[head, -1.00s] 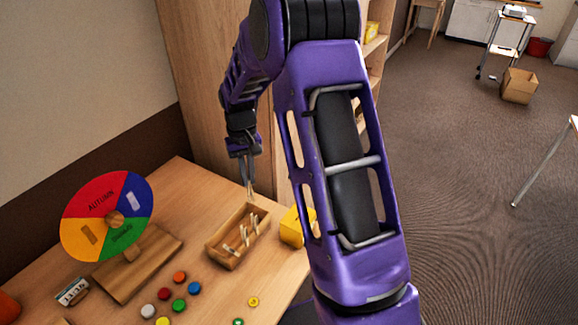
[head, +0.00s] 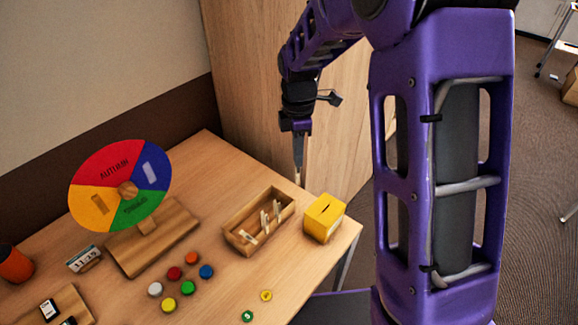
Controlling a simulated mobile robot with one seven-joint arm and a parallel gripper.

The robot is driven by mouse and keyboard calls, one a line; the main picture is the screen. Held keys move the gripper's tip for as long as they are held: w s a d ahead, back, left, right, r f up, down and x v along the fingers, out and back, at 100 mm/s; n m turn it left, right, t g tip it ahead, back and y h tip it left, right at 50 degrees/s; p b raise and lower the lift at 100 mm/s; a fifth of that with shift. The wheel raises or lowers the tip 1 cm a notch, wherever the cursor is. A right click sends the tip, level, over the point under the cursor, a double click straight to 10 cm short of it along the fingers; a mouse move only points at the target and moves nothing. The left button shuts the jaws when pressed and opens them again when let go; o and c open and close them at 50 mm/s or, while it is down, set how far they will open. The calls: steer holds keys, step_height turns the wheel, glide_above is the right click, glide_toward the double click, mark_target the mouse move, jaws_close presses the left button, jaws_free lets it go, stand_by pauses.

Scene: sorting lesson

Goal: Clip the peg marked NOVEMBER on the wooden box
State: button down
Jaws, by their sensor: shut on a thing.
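The wooden box (head: 237,241) is an open tray on the table. Several pale pegs (head: 265,221) stand or lean in it. My gripper (head: 298,172) points down just above and beyond the far right end of the box, apart from it. It is shut on a small pale peg (head: 298,180), of which only the tip shows below the fingers. Any word on the held peg or on those in the box is too small to read.
A yellow slotted box (head: 325,218) stands right of the wooden box near the table edge. Coloured discs (head: 188,288) lie left in front. A season wheel (head: 118,186) on a wooden stand is at the left, with a small clock sign (head: 84,259) and an orange cup (head: 15,263).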

step_height(320, 180, down, 5)
steer(key=s+a+n+b, duration=0.2)
steer(key=n+b, duration=0.3)
steer(key=n, duration=0.2)
steer(key=shift+a+f+n, duration=0.15)
steer(key=shift+n, duration=0.15)
steer(key=shift+s+p, duration=0.1)
steer(key=shift+p, duration=0.35)
stand_by(1.4)
steer(key=shift+f, duration=0.15)
stand_by(0.4)
steer(key=shift+f+b, duration=0.5)
steer(key=shift+f, duration=0.15)
steer(key=shift+f, duration=0.2)
steer(key=shift+f+b, duration=0.4)
steer(key=shift+f, duration=0.2)
